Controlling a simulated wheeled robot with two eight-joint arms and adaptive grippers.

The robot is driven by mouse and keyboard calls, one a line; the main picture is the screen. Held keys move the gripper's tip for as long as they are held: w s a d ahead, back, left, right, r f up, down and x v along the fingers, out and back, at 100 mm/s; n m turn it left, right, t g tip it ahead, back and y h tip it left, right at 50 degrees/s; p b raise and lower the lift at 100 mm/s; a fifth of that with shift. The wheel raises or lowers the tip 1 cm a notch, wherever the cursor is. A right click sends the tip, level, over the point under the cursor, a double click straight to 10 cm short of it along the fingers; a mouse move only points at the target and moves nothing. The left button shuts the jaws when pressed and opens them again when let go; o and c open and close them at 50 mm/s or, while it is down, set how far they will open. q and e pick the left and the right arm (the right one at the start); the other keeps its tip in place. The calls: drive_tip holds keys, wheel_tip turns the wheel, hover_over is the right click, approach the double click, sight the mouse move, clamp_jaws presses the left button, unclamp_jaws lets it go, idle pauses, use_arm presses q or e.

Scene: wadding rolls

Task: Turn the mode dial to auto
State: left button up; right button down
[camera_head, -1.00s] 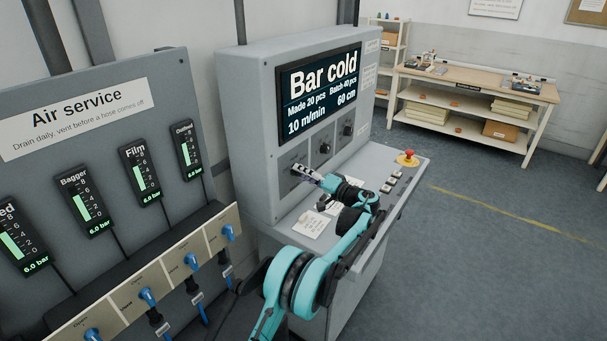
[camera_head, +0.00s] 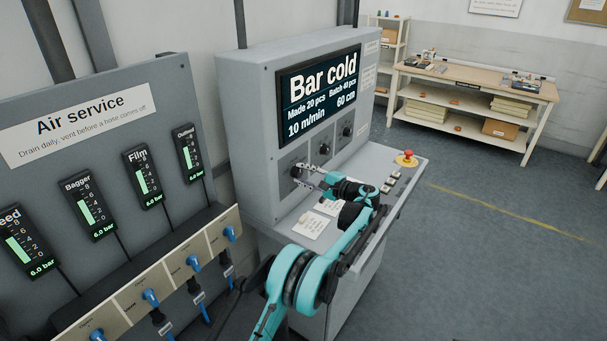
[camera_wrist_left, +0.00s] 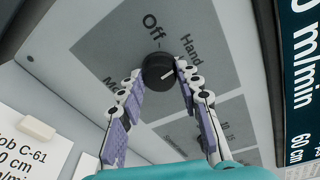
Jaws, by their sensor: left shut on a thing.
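The mode dial (camera_wrist_left: 158,70) is a round black knob on a grey plate of the machine's upright panel. In the left wrist view its pale mark lies toward its right side. "Off" is printed above it and "Hand" to its upper right; I cannot read an "Auto" label. My left gripper (camera_wrist_left: 160,78) has its two fingers on either side of the dial, shut on it. In the head view the left gripper (camera_head: 302,173) reaches the lower left knob plate, and its fingers partly cover the dial. My right gripper is not in view.
Above the dial is a screen (camera_head: 319,90) reading "Bar cold". Two other knobs (camera_head: 325,149) (camera_head: 348,131) sit to the right. A red stop button (camera_head: 406,157) and small buttons are on the desk, with paper notes (camera_head: 310,225). The air service panel (camera_head: 90,150) stands left.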

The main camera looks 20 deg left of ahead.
use_arm(q)
drive_tip(key=m+p, duration=0.1)
drive_tip(key=m, duration=0.5)
drive_tip(key=shift+w+r+g, duration=0.1)
drive_tip(key=shift+g, duration=0.3)
drive_tip(key=m, duration=0.5)
drive_tip(key=shift+w+m+g+y, duration=0.1)
drive_tip(key=shift+m+g+y, duration=0.2)
drive_tip(key=shift+m+g, duration=0.1)
drive_tip(key=o, duration=1.2)
drive_tip(key=shift+c, duration=0.2)
drive_tip(key=shift+d, duration=0.1)
drive_tip(key=f+v, duration=0.1)
drive_tip(key=v, duration=1)
drive_tip(key=shift+d+r, duration=0.4)
drive_tip(key=shift+r, duration=0.05)
